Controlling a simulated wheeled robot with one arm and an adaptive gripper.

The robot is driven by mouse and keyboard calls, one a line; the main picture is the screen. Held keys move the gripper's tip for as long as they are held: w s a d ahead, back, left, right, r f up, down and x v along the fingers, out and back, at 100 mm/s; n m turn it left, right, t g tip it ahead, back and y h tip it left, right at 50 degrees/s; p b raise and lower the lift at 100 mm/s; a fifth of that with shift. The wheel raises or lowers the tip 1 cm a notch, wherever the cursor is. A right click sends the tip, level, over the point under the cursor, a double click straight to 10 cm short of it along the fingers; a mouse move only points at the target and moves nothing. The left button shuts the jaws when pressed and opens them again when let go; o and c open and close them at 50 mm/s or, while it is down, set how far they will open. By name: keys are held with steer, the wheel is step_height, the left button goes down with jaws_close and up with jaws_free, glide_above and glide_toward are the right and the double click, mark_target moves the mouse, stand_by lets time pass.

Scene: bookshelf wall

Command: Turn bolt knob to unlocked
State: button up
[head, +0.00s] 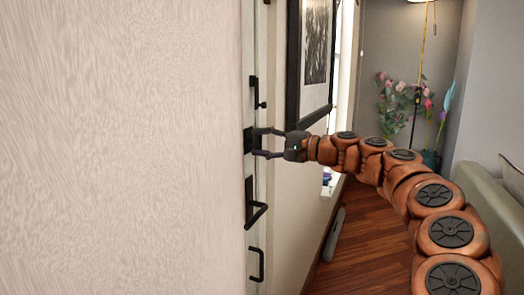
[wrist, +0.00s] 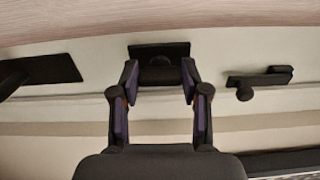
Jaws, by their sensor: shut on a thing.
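A dark round knob (wrist: 160,74) stands on a black rectangular plate (wrist: 160,49) fixed to the pale door. In the head view the same plate (head: 248,141) is on the door's narrow visible side, seen almost edge-on. My gripper (head: 257,142) reaches it from the right. In the wrist view my gripper (wrist: 161,76) has one finger on each side of the knob and is shut on it. The fingers hide the knob's sides, and I cannot tell from its shape whether it is locked or unlocked.
Above the plate is a black latch with a small knob (head: 256,92); it also shows in the wrist view (wrist: 259,82). A lever handle (head: 256,213) and a pull handle (head: 257,264) are below. A picture frame (head: 293,60) hangs behind. A sofa (head: 490,185) stands right.

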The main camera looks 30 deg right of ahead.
stand_by(0.4)
steer(key=o, duration=1.1)
steer(key=shift+o, duration=0.2)
steer(key=v, duration=1.2)
steer(key=shift+f, duration=0.1)
